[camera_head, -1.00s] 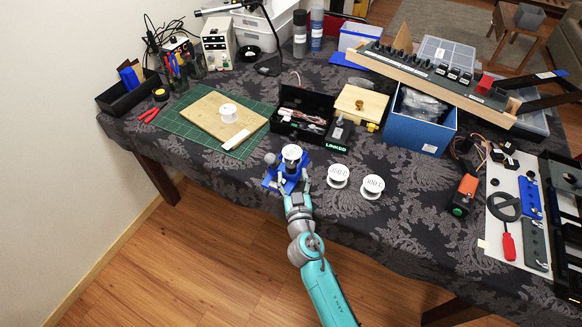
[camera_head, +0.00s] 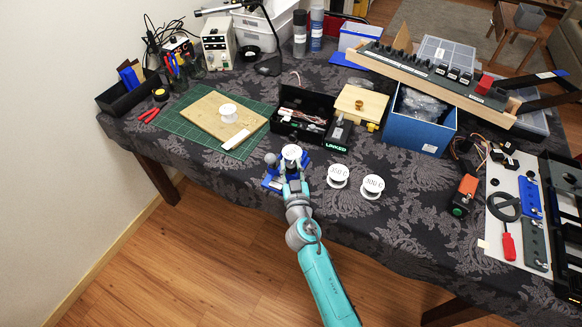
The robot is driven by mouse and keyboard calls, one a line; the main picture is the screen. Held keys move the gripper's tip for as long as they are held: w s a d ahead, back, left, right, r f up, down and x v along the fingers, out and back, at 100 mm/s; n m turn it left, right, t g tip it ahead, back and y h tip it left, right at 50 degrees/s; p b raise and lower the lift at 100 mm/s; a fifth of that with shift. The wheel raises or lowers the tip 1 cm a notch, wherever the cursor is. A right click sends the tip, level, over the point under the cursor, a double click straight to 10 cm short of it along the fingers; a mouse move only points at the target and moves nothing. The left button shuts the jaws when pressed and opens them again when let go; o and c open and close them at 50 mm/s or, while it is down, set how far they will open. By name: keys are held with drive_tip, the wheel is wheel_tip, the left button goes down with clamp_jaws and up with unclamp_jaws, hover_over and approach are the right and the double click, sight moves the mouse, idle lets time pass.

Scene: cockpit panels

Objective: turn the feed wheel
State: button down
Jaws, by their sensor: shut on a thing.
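A small blue stand (camera_head: 271,181) sits near the table's front edge with a white spool (camera_head: 291,152) at its top. A grey round knob (camera_head: 270,159) shows at the stand's left side; I cannot tell for sure whether it is the feed wheel. My gripper (camera_head: 290,176) is at the front of the stand, just below the spool, and is shut on a part there. The part between the fingers is hidden by the gripper and too small to make out.
Two white spools (camera_head: 338,176) (camera_head: 372,186) lie just right of my gripper. Behind are a black box (camera_head: 303,128) with a "LINKED" label and a green mat (camera_head: 180,127) bearing a wooden board (camera_head: 209,112). An orange device (camera_head: 466,190) stands farther right. The cloth between is clear.

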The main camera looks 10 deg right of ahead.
drive_tip(key=shift+a+m+h, duration=0.1)
drive_tip(key=shift+m+h, duration=0.2)
drive_tip(key=shift+h, duration=0.2)
drive_tip(key=m+h, duration=0.1)
drive_tip(key=h, duration=0.1)
drive_tip(key=m+g+h, duration=0.1)
drive_tip(key=m+h, duration=0.1)
drive_tip(key=h, duration=0.1)
drive_tip(key=shift+a+r+m, duration=0.1)
drive_tip(key=shift+m, duration=0.2)
drive_tip(key=shift+m+g+h, duration=1.5)
drive_tip(key=shift+m+h, duration=0.1)
drive_tip(key=shift+h, duration=0.8)
drive_tip(key=shift+m+g+h, duration=0.3)
drive_tip(key=c, duration=0.7)
unclamp_jaws()
drive_tip(key=shift+c, duration=0.2)
drive_tip(key=v, duration=1.1)
drive_tip(key=shift+s+a, duration=0.2)
drive_tip(key=shift+s, duration=0.15)
